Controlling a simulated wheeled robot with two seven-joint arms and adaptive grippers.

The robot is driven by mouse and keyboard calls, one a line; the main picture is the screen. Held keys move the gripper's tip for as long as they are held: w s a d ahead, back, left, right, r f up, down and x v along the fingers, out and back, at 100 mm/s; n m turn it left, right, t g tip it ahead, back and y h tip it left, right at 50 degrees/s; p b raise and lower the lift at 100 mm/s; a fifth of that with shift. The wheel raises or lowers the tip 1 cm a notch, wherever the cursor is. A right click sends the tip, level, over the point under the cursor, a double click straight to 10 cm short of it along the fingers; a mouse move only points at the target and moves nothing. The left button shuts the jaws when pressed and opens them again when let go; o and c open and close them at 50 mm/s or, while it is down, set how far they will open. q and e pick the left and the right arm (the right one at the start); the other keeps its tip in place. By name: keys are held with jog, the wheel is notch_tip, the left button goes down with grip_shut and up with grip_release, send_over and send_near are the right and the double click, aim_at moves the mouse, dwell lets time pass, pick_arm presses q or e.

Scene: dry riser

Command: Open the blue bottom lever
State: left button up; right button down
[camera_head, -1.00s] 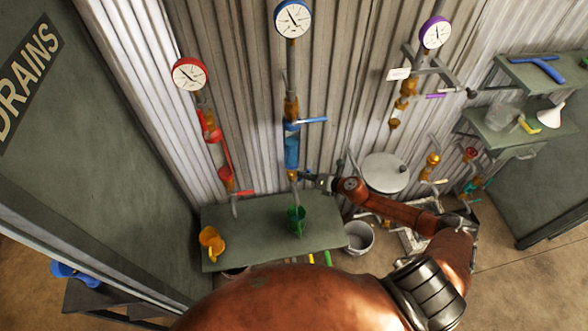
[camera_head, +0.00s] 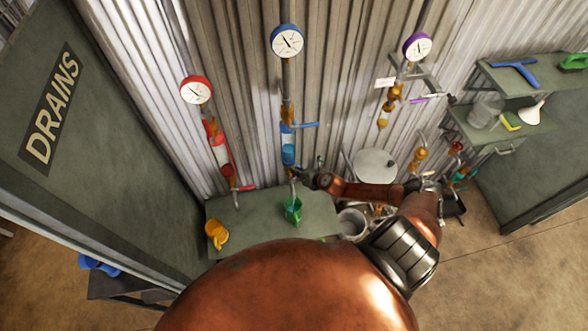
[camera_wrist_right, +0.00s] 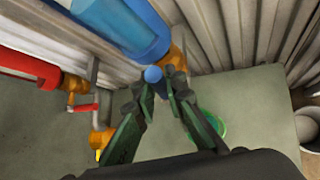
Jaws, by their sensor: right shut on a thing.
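The blue bottom lever (camera_wrist_right: 153,74) shows in the right wrist view as a rounded blue end between my right gripper's fingertips (camera_wrist_right: 160,92). In the head view my right gripper (camera_head: 302,175) reaches in from the right to the lower end of the blue pipe; it hides most of the lever there. The gripper is shut on the lever. The blue cylinder (camera_head: 288,155) stands above it, with a blue upper lever (camera_head: 305,125) sticking out to the right. A green jug (camera_head: 293,210) stands below on the bench. My left gripper is not in view.
A grey-green bench (camera_head: 262,204) carries a yellow-orange jug (camera_head: 216,233) at left. A red pipe column (camera_head: 219,152) is to the left, a purple one (camera_head: 390,98) to the right. A round grey lid (camera_head: 374,166) and a bucket (camera_head: 351,222) lie near my right arm.

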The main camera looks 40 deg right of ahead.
jog(key=shift+s+f, duration=0.1)
jog(key=shift+f, duration=0.05)
jog(key=c, duration=2)
grip_release()
jog(key=shift+o, duration=0.2)
jog(key=v, duration=1.2)
jog(key=shift+a, duration=0.1)
